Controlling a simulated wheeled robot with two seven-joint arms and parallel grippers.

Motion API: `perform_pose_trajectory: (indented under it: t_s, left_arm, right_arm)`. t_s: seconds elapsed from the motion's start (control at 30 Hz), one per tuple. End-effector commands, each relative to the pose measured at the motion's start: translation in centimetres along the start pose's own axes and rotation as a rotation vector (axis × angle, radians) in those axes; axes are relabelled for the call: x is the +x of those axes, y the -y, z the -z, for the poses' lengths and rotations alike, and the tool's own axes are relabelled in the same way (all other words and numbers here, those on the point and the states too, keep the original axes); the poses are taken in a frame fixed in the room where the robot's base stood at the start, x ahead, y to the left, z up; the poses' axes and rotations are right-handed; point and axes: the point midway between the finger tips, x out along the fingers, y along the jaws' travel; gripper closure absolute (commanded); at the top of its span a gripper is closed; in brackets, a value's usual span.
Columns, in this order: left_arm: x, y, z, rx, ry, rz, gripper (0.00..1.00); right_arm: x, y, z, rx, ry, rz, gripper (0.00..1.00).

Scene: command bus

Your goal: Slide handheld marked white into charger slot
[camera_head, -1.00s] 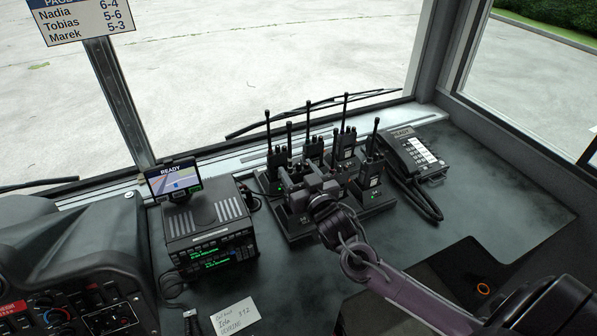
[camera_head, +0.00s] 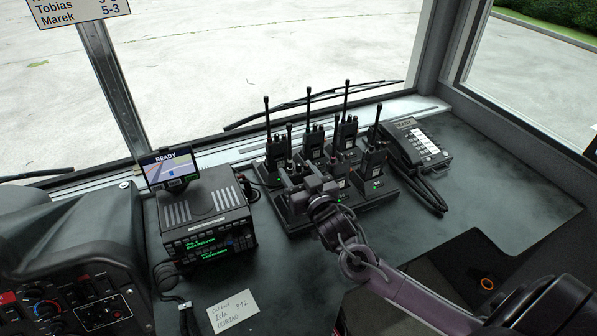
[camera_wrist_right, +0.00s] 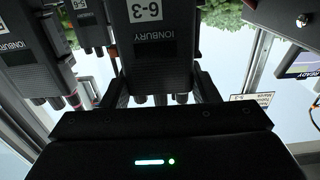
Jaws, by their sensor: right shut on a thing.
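My right gripper (camera_head: 308,187) is at the front left of the black charger base (camera_head: 301,227), shut on a black handheld radio. The held radio's thin antenna (camera_head: 289,145) stands upright; its body is mostly hidden by the gripper. In the right wrist view, a radio body (camera_wrist_right: 155,60) with a white 6-3 label lies between my fingers. No white colour mark is clear on it. Whether its foot is seated in a slot is hidden. Other radios stand upright in the charger, such as the front right one (camera_head: 371,163). My left gripper is not in view.
A desk phone (camera_head: 418,145) with a coiled cord stands right of the charger. A radio console (camera_head: 207,225) with a READY screen (camera_head: 169,166) stands left. A paper note (camera_head: 233,311) lies in front. The dash at right is clear.

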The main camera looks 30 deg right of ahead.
Motion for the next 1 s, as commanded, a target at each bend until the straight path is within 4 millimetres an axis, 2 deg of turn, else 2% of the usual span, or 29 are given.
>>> perform_pose_trajectory:
  t_s: [0.97, 1.0]
  left_arm:
    - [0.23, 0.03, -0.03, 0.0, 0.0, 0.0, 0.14]
    - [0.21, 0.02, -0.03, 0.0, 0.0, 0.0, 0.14]
  right_arm:
    - [0.03, -0.04, -0.7, 0.0, -0.002, -0.001, 0.89]
    - [0.03, -0.04, -0.69, 0.0, -0.002, -0.001, 0.42]
